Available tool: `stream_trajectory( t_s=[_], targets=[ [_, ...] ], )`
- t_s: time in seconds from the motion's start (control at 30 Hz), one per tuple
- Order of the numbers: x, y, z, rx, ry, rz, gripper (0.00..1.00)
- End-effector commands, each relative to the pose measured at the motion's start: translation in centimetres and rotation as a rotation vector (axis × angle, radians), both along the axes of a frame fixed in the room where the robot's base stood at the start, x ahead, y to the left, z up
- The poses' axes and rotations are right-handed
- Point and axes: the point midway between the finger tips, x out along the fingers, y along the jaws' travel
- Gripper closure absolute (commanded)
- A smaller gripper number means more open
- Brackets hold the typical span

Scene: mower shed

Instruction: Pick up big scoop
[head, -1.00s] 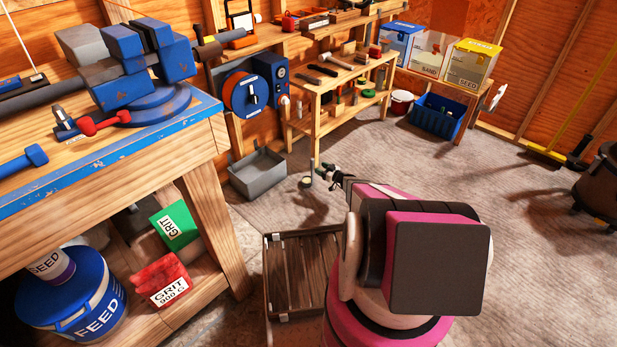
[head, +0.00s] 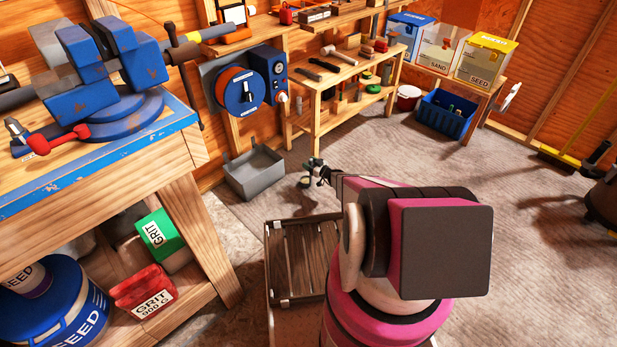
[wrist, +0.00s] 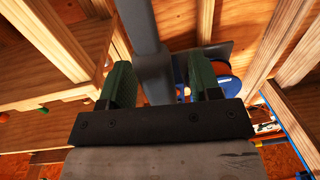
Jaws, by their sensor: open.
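My gripper (head: 315,173) is at the end of my outstretched arm, small in the middle of the head view, over open floor. In the wrist view its two green fingers (wrist: 160,70) stand apart. A grey bar shows between and beyond them; I cannot tell what it is or whether it touches them. I cannot make out a big scoop for certain in either view.
The workbench (head: 125,150) with a blue vise (head: 120,65) is at left. Tool shelves (head: 335,85), a blue crate (head: 446,114) and a seed box (head: 486,60) are at the back. The right floor is largely clear.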

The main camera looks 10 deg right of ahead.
Motion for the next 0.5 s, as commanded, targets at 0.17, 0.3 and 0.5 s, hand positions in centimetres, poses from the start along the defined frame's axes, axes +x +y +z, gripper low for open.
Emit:
stream_trajectory(
  t_s=[0.17, 0.3, 0.5],
  targets=[
    [0.05, -0.04, -0.01, 0.0, 0.0, 0.0, 0.59],
    [0.05, -0.05, 0.0, 0.0, 0.0, 0.0, 1.0],
    [0.05, -0.05, 0.04, 0.0, -0.001, 0.0, 1.0]
  ],
)
